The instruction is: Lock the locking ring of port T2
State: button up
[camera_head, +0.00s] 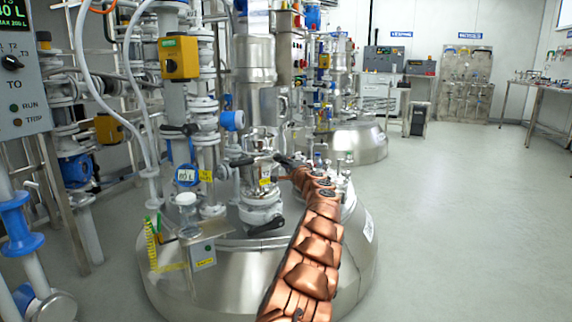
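A port (262,197) with a small yellow tag stands on top of the large steel vessel (215,265); I take it for T2, but the tag is too small to read surely. Its metal collar, with a dark handle (243,161) sticking out to the left, sits just above the tag; I cannot tell whether the ring is locked. My copper-coloured arm reaches up from the bottom. My gripper (284,160) is small and dark at the right side of the port collar. Whether it touches the collar or a handle, and whether its fingers are open, cannot be made out.
Valves and pipes crowd the left, with a control panel (18,85) nearest. A second vessel (358,143) stands behind. The floor on the right is clear.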

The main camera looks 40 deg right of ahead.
jog(key=o, duration=0.3)
jog(key=shift+o, duration=0.2)
jog(key=shift+s+r, duration=0.1)
jog(key=shift+s, duration=0.05)
jog(key=shift+s, duration=0.15)
jog(key=v, duration=1.1)
jog(key=shift+s, duration=0.15)
dwell(0.8)
jog(key=shift+a, duration=0.15)
dwell(0.4)
